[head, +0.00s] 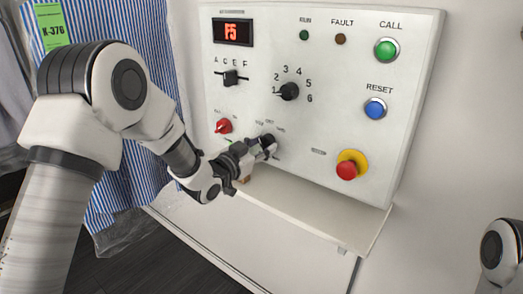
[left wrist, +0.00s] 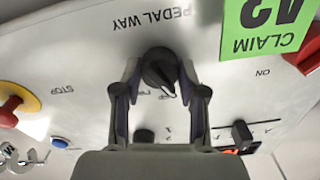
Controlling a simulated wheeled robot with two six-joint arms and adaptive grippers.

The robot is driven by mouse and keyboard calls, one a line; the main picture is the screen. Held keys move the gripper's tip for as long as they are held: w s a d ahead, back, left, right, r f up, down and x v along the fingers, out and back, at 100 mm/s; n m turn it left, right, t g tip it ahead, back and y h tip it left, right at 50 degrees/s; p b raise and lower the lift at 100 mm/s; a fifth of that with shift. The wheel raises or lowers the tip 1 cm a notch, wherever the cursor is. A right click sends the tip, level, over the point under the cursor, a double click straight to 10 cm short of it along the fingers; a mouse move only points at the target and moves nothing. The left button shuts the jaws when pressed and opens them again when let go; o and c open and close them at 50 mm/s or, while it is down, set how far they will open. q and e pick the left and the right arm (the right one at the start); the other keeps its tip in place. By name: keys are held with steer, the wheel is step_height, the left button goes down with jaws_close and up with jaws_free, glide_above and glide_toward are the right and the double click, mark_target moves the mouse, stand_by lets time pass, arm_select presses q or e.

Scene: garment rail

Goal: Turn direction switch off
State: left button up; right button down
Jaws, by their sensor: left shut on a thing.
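The direction switch (left wrist: 158,66) is a dark rotary knob on the white control panel (head: 330,120), low and left of the panel's middle. In the left wrist view, which is upside down, a pale pointer mark on the knob points to the lower right, near small lettering that is hard to read. My left gripper (head: 267,145) reaches the panel from the left, its fingers on either side of the knob and shut on it. In the head view the gripper hides most of the knob. My right gripper is out of view; only part of that arm shows at the lower right.
A red switch (head: 223,126) is left of my gripper, with a slider (head: 230,78) and numbered dial (head: 289,91) above. A red stop button (head: 348,170) is to the right. A ledge (head: 300,190) lies below. A striped garment (head: 110,195) hangs left.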

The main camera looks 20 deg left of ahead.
arm_select(q)
steer(key=shift+r+m+b, duration=0.1)
steer(key=shift+m+b, duration=1.75)
steer(key=shift+m, duration=0.75)
steer(key=o, duration=1.1)
steer(key=shift+o, duration=0.2)
steer(key=v, duration=1.2)
